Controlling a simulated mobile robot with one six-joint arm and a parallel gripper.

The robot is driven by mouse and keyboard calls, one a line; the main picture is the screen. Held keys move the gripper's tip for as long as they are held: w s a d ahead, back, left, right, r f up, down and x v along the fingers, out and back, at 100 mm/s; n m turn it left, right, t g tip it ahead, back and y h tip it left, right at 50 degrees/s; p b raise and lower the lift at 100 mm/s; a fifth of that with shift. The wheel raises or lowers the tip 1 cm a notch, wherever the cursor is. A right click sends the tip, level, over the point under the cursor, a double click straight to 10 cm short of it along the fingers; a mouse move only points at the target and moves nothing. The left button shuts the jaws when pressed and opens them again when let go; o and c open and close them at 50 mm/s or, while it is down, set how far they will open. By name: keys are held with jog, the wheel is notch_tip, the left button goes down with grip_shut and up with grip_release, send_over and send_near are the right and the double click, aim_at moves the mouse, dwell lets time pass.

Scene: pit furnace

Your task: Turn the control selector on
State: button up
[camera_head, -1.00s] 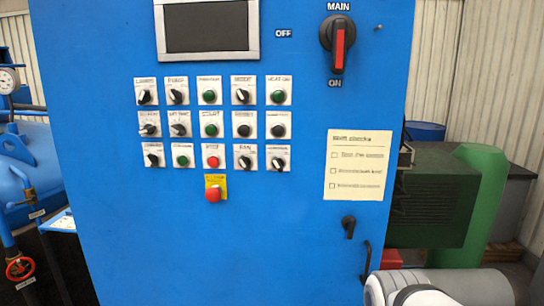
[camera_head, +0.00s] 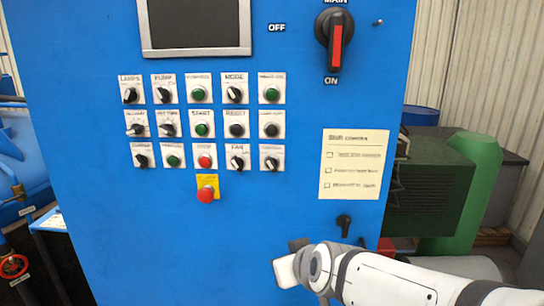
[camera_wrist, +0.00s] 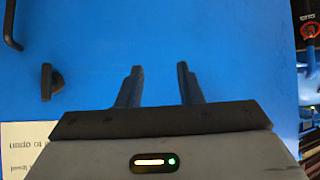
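The blue control cabinet (camera_head: 110,235) carries rows of small white-plated knobs and buttons. Several black selector knobs show, among them the lower left one (camera_head: 141,161) and the lower right one (camera_head: 271,163). Their small labels are blurred, so I cannot tell which is the control selector or its setting. My gripper (camera_head: 291,255) is in front of the cabinet, below and right of the buttons. In the wrist view my gripper (camera_wrist: 159,72) has its two dark fingers apart with only blue panel between them, touching no knob.
A red emergency button (camera_head: 206,193) sits below the rows. The main switch (camera_head: 335,40) is at upper right, with a checklist sheet (camera_head: 354,165) and a black latch (camera_head: 344,222) beneath. The latch also shows in the wrist view (camera_wrist: 52,80). Green machinery (camera_head: 480,185) stands right.

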jog(key=w+a+r+n+t+p, duration=0.1)
jog(key=w+a+r+t+p, duration=0.3)
jog(key=r, duration=0.6)
jog(key=t+h, duration=0.4)
send_near(270, 166)
jog(key=w, duration=0.1)
jog(key=w+p, duration=0.1)
jog(key=w, duration=0.6)
jog(key=shift+w+d+p, duration=0.1)
jog(key=shift+w+p, duration=0.25)
jog(key=shift+p, duration=0.05)
jog(key=shift+c, duration=0.4)
grip_shut()
